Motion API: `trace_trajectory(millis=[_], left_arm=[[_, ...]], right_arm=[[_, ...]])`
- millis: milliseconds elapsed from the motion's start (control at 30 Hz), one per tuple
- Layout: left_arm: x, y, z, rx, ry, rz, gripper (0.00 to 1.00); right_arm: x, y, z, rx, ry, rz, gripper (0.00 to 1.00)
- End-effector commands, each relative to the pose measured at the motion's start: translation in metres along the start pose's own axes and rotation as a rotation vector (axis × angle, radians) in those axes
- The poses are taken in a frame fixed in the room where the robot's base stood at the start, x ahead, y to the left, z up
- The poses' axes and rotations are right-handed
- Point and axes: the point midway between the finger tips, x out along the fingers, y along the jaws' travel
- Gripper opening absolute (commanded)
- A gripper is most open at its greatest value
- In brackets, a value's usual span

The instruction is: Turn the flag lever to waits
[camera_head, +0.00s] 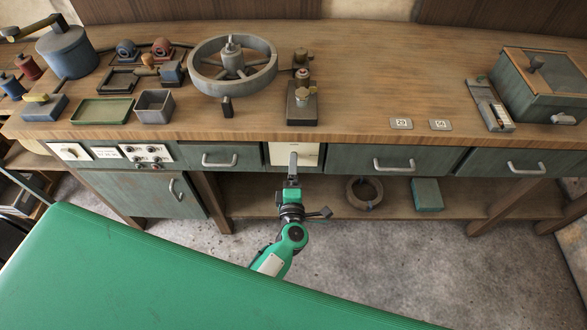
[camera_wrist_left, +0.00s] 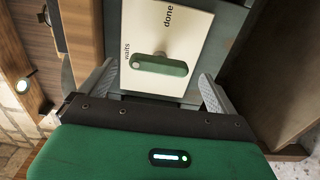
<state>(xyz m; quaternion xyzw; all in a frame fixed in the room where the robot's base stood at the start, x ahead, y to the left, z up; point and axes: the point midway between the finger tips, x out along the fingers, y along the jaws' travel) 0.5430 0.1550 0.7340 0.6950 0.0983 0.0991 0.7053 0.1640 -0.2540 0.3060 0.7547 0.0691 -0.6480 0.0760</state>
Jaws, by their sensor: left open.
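The flag lever (camera_wrist_left: 160,65) is a green rounded bar on a grey pivot, standing out from a cream plate (camera_wrist_left: 185,38) lettered "waits" and "done". In the left wrist view the bar lies crosswise, its left end just by the word "waits". The plate also shows in the head view (camera_head: 310,152), on the bench front between drawers; the lever is hidden there by my gripper. My left gripper (camera_wrist_left: 153,88) is open, its fingers on either side of the lever; I cannot tell whether they touch it. It also shows in the head view (camera_head: 293,162). My right gripper is out of view.
Drawers with handles flank the plate, the left (camera_head: 220,157) and right (camera_head: 395,162). A switch panel (camera_head: 120,153) is further left. The wooden bench top (camera_head: 360,75) overhangs above. A shelf with a ring (camera_head: 364,192) and teal box (camera_head: 426,195) lies below. A green padded surface (camera_head: 150,270) fills the foreground.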

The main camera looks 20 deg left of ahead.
Motion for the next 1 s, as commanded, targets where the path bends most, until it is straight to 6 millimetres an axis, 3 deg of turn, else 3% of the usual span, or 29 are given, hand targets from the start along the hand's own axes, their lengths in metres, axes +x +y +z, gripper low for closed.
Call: trace_trajectory(millis=[500,700,1000], left_arm=[[-0.099,-0.002,-0.001,-0.001,0.0,-0.003,0.95],[-0.116,-0.001,-0.001,-0.002,0.001,-0.001,0.95],[-0.118,0.0,0.0,-0.002,0.001,-0.001,0.95]], right_arm=[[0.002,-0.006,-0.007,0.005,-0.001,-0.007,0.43],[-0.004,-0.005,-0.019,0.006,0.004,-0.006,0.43],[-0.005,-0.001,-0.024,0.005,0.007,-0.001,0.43]])
